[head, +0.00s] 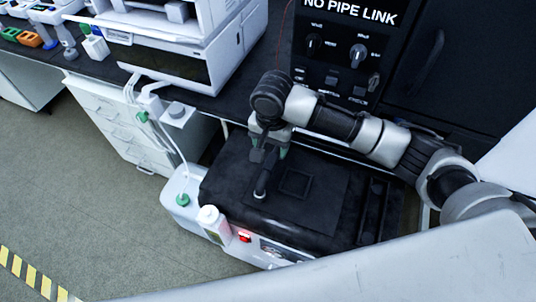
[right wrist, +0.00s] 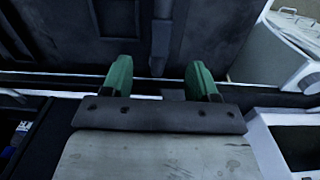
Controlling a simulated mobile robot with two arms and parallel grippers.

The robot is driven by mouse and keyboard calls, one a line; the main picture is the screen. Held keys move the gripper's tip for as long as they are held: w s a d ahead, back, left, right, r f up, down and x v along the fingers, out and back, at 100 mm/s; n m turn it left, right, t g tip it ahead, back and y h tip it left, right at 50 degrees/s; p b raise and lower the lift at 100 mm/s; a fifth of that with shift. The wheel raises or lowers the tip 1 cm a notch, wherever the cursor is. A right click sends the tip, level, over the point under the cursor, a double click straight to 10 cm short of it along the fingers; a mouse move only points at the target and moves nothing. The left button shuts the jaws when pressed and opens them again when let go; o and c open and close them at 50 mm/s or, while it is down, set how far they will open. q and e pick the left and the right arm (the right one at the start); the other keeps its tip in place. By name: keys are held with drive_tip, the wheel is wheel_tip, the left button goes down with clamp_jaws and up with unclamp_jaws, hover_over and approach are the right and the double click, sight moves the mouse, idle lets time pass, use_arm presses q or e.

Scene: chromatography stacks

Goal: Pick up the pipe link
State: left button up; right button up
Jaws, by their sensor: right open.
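A short dark rod (head: 262,183), which looks like the pipe link, sits on the black top of a bench machine (head: 325,205) in the head view. It appears between the fingers in the right wrist view as a dark upright bar (right wrist: 163,38). My right gripper (head: 269,154) is above and just behind the rod in the head view. Its green-tipped fingers (right wrist: 159,80) are apart with nothing between them that I can see gripped. Whether the rod is fixed to the machine cannot be told. My left gripper is not in view.
A black panel (head: 345,45) with knobs and a "NO PIPE LINK" sign stands behind. A white instrument (head: 185,50) is on the dark counter at left. A white bottle (head: 213,223) and tubing (head: 178,150) sit by the machine's left side. Open floor lies at left.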

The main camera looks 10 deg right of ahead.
sight(271, 161)
drive_tip(key=f, duration=0.4)
drive_tip(key=shift+s+f, duration=0.1)
drive_tip(key=shift+s, duration=0.2)
drive_tip(key=shift+w+f, duration=0.1)
drive_tip(key=shift+f, duration=0.25)
drive_tip(key=f, duration=0.3)
drive_tip(key=shift+w+f, duration=0.2)
drive_tip(key=shift+f, duration=0.55)
drive_tip(key=shift+c, duration=1.2)
clamp_jaws()
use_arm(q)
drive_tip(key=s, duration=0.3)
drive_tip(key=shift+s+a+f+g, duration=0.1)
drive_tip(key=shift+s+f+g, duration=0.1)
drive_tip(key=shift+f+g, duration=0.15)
use_arm(e)
drive_tip(key=shift+r, duration=0.1)
